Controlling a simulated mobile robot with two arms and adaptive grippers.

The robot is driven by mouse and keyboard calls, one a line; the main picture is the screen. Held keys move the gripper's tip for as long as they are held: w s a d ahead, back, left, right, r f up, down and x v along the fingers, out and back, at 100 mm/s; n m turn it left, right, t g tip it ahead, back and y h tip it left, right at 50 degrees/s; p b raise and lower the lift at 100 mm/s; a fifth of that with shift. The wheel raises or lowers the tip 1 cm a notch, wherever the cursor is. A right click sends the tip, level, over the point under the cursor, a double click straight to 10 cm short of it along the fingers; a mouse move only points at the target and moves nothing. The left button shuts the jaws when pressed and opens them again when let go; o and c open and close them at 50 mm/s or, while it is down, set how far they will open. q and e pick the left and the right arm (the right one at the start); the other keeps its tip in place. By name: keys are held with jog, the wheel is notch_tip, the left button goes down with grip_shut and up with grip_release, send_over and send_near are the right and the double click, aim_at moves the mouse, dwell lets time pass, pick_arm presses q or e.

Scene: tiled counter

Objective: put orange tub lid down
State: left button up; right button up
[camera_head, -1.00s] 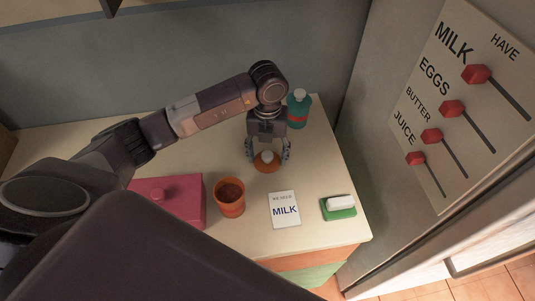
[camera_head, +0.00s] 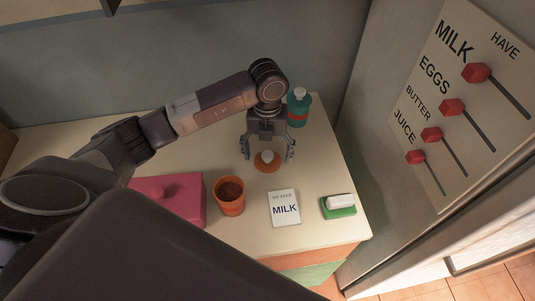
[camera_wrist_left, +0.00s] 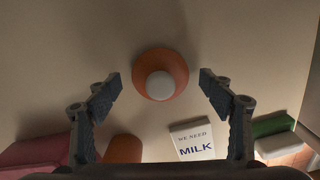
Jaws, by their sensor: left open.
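The orange tub lid (camera_head: 267,166) with a pale round knob lies on the counter behind the milk card. In the left wrist view the lid (camera_wrist_left: 160,74) shows between and beyond the fingertips, apart from both. My left gripper (camera_head: 267,153) is open above the lid, with its fingers on either side; it also shows in the left wrist view (camera_wrist_left: 158,92). The orange tub (camera_head: 230,197) stands open on the counter in front and to the left of the lid, with dark brown contents. My right gripper is not in view.
A pink lidded box (camera_head: 168,201) sits left of the tub. A "WE NEED MILK" card (camera_head: 284,208) and a green-and-white block (camera_head: 339,206) lie at the front right. A teal bottle (camera_head: 299,107) stands behind the gripper. A slider board (camera_head: 463,105) hangs on the right.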

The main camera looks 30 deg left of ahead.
aim_at(268, 153)
pick_arm(q)
notch_tip(268, 153, up, 10)
jog(key=shift+w+b, duration=0.1)
jog(key=shift+b, duration=0.85)
jog(key=shift+r, duration=0.8)
jog(key=shift+f, duration=0.1)
